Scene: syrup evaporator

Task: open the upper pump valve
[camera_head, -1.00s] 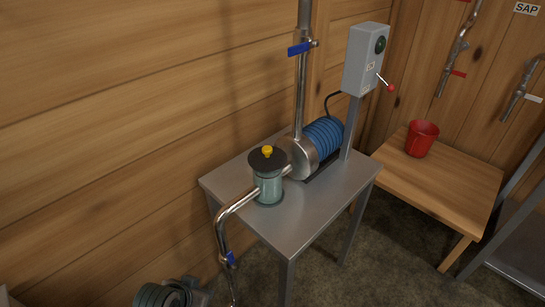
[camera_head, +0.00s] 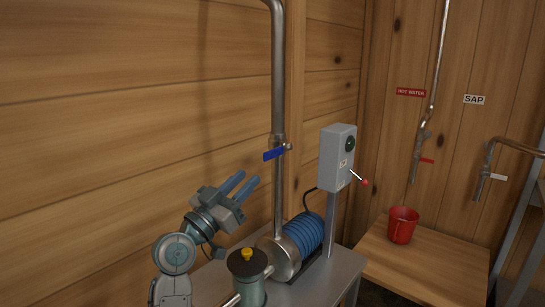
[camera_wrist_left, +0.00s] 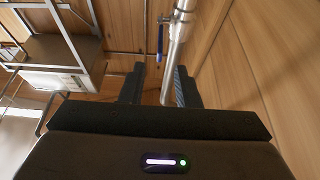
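The upper pump valve has a blue lever (camera_head: 274,154) on the vertical steel pipe (camera_head: 278,80) above the pump. The lever sticks out to the left, across the pipe. My left gripper (camera_head: 248,178) is open and empty, left of and a little below the lever, its fingers pointing up and right. In the left wrist view the gripper (camera_wrist_left: 160,76) shows a clear gap between its dark fingers. The blue lever (camera_wrist_left: 160,38) appears beyond that gap, beside the pipe (camera_wrist_left: 178,42). The gripper and lever look apart. My right gripper is in neither view.
The blue-ribbed pump (camera_head: 304,234) and a dark-lidded jar (camera_head: 247,264) stand on the metal table (camera_head: 343,268). A grey switch box (camera_head: 337,150) with a red-tipped lever is right of the pipe. A red bucket (camera_head: 402,225) sits on a wooden bench (camera_head: 425,266). The wooden wall is close behind.

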